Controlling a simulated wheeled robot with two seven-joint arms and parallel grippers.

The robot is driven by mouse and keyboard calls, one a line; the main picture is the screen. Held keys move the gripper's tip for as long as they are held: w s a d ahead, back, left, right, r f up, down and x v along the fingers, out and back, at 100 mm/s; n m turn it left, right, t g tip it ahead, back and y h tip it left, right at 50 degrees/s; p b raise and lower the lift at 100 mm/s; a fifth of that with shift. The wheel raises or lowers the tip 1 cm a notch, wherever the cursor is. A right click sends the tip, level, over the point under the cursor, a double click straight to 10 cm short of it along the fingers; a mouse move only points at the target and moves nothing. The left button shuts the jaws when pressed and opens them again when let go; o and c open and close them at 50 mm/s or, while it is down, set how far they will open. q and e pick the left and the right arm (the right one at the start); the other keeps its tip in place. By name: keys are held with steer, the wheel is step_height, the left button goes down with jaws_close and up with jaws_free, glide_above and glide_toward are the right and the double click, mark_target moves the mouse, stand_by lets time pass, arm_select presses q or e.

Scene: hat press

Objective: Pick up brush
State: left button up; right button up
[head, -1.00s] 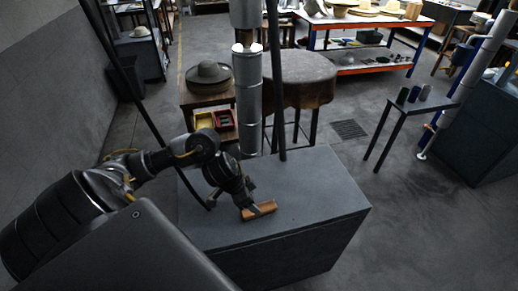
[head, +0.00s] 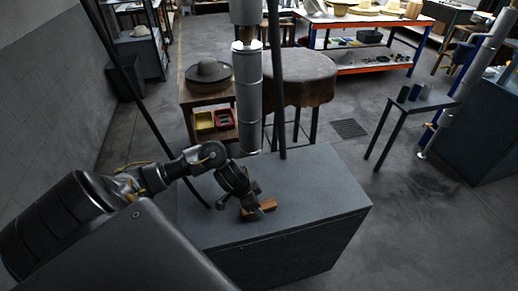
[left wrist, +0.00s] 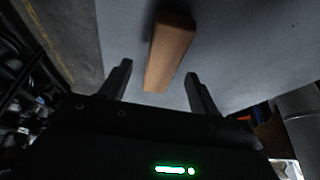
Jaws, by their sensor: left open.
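The brush (head: 261,208) is a small orange-brown wooden block lying on the dark grey cabinet top (head: 310,190). It also shows in the left wrist view (left wrist: 171,50), its near end lying between the lines of the two fingers. My left gripper (head: 257,203) is right at the brush, and its fingers partly hide the brush in the head view. In the left wrist view the gripper (left wrist: 160,82) is open, with one finger on either side and a gap to the wood. Bristles are not visible. My right gripper is out of view.
A grey vertical pipe (head: 248,100) and a thin dark pole rise behind the cabinet top. A round brown-topped table (head: 300,68) and a wooden stand with a grey hat (head: 209,74) are beyond. The right part of the cabinet top is clear.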

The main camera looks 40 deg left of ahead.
arm_select(q)
steer(key=x, duration=0.3)
steer(key=shift+w+f, duration=0.1)
steer(key=c, duration=1.1)
